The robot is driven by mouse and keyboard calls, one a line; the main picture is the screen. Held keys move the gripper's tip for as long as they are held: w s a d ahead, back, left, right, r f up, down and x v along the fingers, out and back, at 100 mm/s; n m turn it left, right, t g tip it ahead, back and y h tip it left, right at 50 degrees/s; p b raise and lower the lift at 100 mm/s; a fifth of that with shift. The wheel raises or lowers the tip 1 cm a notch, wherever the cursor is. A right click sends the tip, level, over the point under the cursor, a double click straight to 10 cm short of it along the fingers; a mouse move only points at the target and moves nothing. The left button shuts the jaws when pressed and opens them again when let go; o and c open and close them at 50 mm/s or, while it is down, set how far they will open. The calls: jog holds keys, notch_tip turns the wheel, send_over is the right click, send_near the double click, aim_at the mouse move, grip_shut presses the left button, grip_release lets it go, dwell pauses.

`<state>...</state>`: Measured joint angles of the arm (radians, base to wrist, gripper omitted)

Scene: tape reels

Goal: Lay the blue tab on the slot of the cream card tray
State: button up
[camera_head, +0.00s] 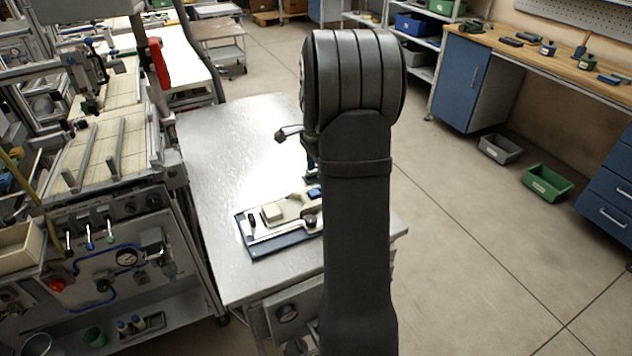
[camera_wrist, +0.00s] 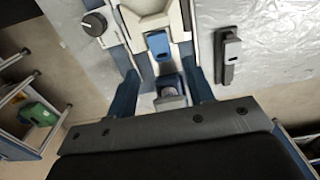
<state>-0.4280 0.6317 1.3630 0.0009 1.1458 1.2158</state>
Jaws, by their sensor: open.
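A cream card tray (camera_head: 291,208) lies on a dark blue base on the metal table and runs partly behind my arm. The blue tab (camera_head: 315,192) shows at its right end. In the wrist view the blue tab (camera_wrist: 158,46) lies against the cream tray (camera_wrist: 152,22), ahead of my gripper. I cannot tell whether it sits in the slot. My gripper (camera_wrist: 163,85) is open, with blue fingers wide apart and a small grey block (camera_wrist: 170,98) visible between them. In the head view my arm hides most of the gripper.
A grey knob (camera_wrist: 94,24) stands beside the tray at left in the wrist view. A dark slim fixture (camera_wrist: 228,56) lies on the table to the right. In the head view, the metal table (camera_head: 222,150) is clear behind the tray; a machine (camera_head: 110,235) stands at left.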

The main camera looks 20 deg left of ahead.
notch_tip(320, 180, up, 7)
jog(key=shift+f, duration=0.15)
dwell(0.7)
notch_tip(320, 180, up, 8)
dwell(1.4)
jog(key=s+d+r, duration=0.2)
jog(key=s+d, duration=0.2)
jog(key=s, duration=0.5)
jog(key=s+d+r, duration=0.3)
jog(key=s, duration=0.5)
jog(key=shift+s+d, duration=0.4)
dwell(1.4)
